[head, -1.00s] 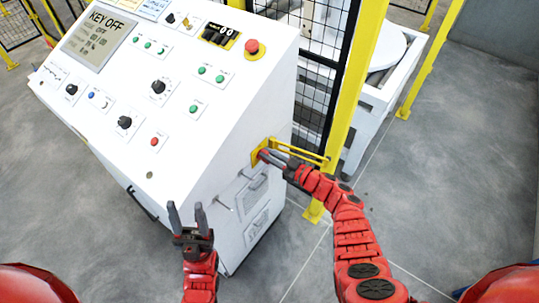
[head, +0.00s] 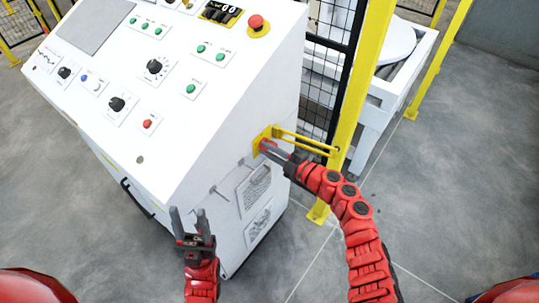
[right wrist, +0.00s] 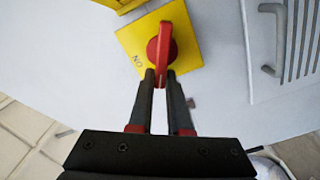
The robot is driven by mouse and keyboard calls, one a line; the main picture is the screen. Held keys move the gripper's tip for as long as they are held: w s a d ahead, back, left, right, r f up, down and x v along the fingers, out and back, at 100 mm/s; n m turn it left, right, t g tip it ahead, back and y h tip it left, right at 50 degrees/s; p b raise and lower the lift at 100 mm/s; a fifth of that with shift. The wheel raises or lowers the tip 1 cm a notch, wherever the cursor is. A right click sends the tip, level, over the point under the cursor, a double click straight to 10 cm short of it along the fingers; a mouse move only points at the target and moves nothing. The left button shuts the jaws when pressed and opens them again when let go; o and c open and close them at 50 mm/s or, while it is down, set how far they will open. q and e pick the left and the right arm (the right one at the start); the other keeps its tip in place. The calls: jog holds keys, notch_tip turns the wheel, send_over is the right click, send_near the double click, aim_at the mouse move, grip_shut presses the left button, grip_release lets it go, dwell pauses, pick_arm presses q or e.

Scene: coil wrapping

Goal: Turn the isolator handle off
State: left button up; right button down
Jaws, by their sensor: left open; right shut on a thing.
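The isolator is a red rotary handle (right wrist: 163,48) on a yellow plate (right wrist: 187,20), fixed to the white console's side. A printed "ON" shows on the plate beside the handle in the right wrist view. The handle also shows small in the head view (head: 267,145), partly hidden by my gripper. My right gripper (right wrist: 161,76) is shut on the handle's grip, with one dark finger on each side of it. It also shows at the console's side in the head view (head: 272,150). My left gripper (head: 190,218) is open and empty, in front of the console, apart from it.
The white console (head: 215,125) carries knobs, buttons and a blank grey screen (head: 97,25). Yellow bars (head: 305,141) stick out beside the isolator. A yellow post (head: 357,95) and mesh fence stand behind. A metal handle (right wrist: 272,40) is near the plate. Floor at right is clear.

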jog(key=n+b, duration=0.1)
jog(key=b, duration=0.1)
jog(key=f+n+b, duration=0.1)
jog(key=n+b, duration=0.2)
jog(key=b, duration=0.1)
jog(key=shift+s+a+f+n, duration=0.1)
jog(key=shift+s+f+n, duration=0.1)
jog(key=shift+f+n, duration=0.2)
jog(key=shift+r+n+b, duration=0.15)
jog(key=shift+n+b, duration=0.45)
jog(key=shift+b, duration=0.25)
jog(key=c, duration=0.9)
grip_release()
jog(key=shift+o, duration=0.2)
jog(key=b+v, duration=0.2)
jog(key=v, duration=1.5)
